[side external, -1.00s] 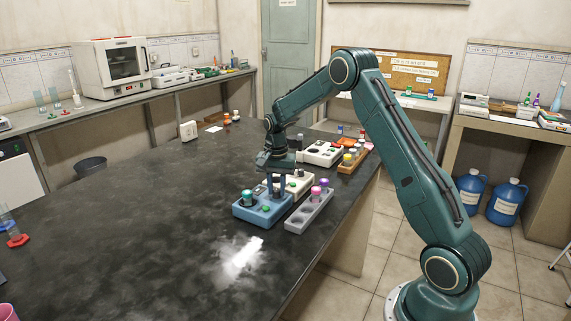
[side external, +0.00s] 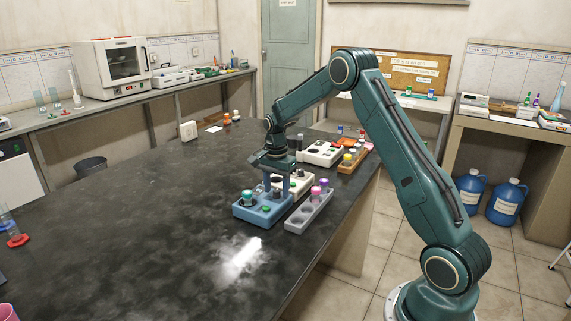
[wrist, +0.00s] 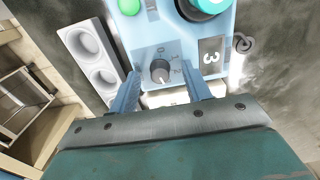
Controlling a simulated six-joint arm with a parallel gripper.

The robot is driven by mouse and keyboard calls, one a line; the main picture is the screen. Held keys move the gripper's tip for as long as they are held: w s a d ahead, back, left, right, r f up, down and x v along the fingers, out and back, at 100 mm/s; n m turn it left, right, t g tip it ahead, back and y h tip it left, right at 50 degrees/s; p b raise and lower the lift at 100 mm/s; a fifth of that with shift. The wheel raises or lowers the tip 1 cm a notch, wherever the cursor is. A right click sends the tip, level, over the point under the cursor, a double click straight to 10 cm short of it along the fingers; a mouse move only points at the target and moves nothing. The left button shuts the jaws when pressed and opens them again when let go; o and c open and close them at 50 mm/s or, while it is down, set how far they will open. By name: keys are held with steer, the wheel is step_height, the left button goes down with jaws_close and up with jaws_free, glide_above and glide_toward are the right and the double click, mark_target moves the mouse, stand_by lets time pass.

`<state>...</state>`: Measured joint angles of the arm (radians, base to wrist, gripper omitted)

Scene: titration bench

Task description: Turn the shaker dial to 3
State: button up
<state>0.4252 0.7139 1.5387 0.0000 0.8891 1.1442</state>
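The light-blue shaker (side external: 246,213) stands near the front edge of the dark bench. My gripper (side external: 276,188) is over the back part of the shaker, pointing down. In the wrist view its two blue fingers (wrist: 161,78) are apart, one on each side of the dial, with visible gaps. It holds nothing.
A grey rack (side external: 308,212) with purple and pink caps stands close on the right. A teal-capped vessel (wrist: 207,5) and green button (wrist: 129,6) are on the shaker. Pale devices (side external: 320,153) and an orange rack (side external: 351,161) are behind.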

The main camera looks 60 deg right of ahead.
mark_target(276, 191)
steer(key=o, duration=0.4)
steer(key=shift+r, duration=0.15)
steer(key=shift+r, duration=3.35)
steer(key=shift+s+a+r, duration=0.15)
steer(key=shift+a+r, duration=0.2)
steer(key=shift+r, duration=0.2)
steer(key=s+a+r+n+t, duration=0.3)
steer(key=s+a+r+n, duration=0.6)
steer(key=s+a+r, duration=0.35)
steer(key=s+a+n+t, duration=0.1)
steer(key=s+a+n, duration=0.1)
steer(key=s, duration=0.3)
steer(key=s+a+n, duration=0.3)
steer(key=s+n, duration=0.1)
steer(key=s, duration=0.2)
steer(key=s+a+n+t, duration=0.1)
steer(key=s+a+n, duration=0.2)
steer(key=s, duration=0.3)
steer(key=shift+a+f+t, duration=0.2)
steer(key=shift+f+t, duration=0.05)
steer(key=shift+t, duration=0.05)
